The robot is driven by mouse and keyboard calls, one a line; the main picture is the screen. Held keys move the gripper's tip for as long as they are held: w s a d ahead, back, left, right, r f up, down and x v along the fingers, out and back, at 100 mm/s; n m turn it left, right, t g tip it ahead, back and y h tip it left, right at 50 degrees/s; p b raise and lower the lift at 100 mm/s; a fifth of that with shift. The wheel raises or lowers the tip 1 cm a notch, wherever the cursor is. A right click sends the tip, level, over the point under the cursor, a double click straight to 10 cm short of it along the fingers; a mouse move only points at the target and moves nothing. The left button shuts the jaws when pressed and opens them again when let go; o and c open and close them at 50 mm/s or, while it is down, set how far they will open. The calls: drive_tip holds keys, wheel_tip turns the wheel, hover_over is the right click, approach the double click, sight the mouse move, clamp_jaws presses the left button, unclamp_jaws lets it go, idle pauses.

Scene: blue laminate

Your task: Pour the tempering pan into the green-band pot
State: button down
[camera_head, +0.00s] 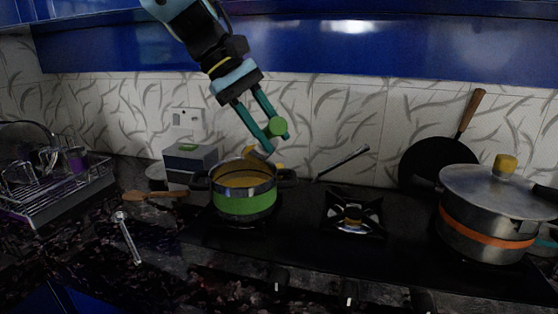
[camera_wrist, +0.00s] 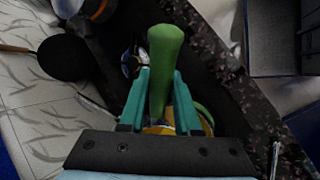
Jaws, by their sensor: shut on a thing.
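The green-band pot (camera_head: 244,205) stands upright on the left of the stove, uncovered, with yellow contents (camera_head: 243,179) inside. My gripper (camera_head: 272,138) is above the pot's right rear side, shut on the green handle (camera_head: 279,126) of the tempering pan. The small tempering pan (camera_head: 257,152) hangs tilted by the pot's rear rim; whether it touches the rim I cannot tell. In the wrist view the green handle (camera_wrist: 165,60) stands between my fingers (camera_wrist: 160,95). Part of the pot's green band (camera_wrist: 206,114) shows below; the pan's bowl is mostly hidden there.
An orange-band pot (camera_head: 483,237) with a lid stands at the right, before a dark pan (camera_head: 432,162) leaning on the wall. The middle burner (camera_head: 352,213) is bare. A dish rack (camera_head: 62,186) is at far left; a ladle (camera_head: 127,237) lies on the counter.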

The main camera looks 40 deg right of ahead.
drive_tip(key=w+a+f+g+h+b, duration=0.1)
drive_tip(key=w+a+g+h+b, duration=0.6)
drive_tip(key=b, duration=0.6)
drive_tip(key=shift+w+a+m+g+h+b, duration=0.2)
drive_tip(key=shift+a+m+g+h+b, duration=0.15)
drive_tip(key=shift+a+g+h, duration=0.3)
drive_tip(key=shift+d+f, duration=0.1)
idle(1.4)
